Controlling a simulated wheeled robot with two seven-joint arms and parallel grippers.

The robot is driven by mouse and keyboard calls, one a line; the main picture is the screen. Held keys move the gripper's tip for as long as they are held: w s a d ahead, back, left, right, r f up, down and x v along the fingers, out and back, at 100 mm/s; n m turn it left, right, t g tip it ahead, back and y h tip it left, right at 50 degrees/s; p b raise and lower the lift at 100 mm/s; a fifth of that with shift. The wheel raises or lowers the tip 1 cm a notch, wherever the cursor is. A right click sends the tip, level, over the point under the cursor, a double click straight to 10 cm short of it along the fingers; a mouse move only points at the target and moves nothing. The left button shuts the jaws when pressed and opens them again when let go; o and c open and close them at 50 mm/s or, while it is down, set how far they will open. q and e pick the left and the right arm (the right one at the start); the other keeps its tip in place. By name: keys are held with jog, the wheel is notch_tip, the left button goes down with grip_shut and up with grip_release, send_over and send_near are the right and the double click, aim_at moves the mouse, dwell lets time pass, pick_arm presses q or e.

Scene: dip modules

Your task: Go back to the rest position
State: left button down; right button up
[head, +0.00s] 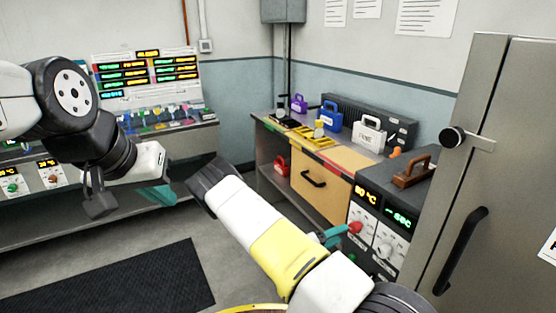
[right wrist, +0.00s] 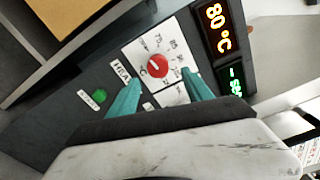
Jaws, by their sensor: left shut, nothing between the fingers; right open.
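My left gripper (head: 165,193) is at the left in the head view, its teal fingers pointing down in front of the left bench, holding nothing. My right gripper (head: 332,238) is in front of a control panel at lower right, beside a red knob (head: 355,228). In the right wrist view my right gripper (right wrist: 161,77) is open. Its two teal fingers stand either side of the red knob (right wrist: 158,66) on a white dial. I cannot tell whether they touch it. Orange 80 °C (right wrist: 214,27) and green (right wrist: 235,80) displays are to the right of the dial.
A tall grey cabinet (head: 470,170) with a black handle stands close at the right. A workbench (head: 310,180) with coloured cases is behind the right arm. The left bench (head: 60,220) carries lit displays. A dark mat (head: 110,280) lies on open floor.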

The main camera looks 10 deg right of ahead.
jog(key=s+a+r+n+y, duration=0.5)
jog(key=s+r+n+y, duration=0.1)
jog(key=r+n, duration=0.6)
jog(key=s+a+r+n+y, duration=0.5)
jog(key=s+r+n, duration=0.4)
jog(key=r+n, duration=0.2)
jog(key=s+a+r+n+y, duration=0.4)
jog(key=s+r+n+y, duration=0.3)
jog(key=r+n, duration=0.5)
jog(key=shift+s+a+r+n+y, duration=0.3)
jog(key=shift+s+a+r+y, duration=0.1)
jog(key=shift+r, duration=0.5)
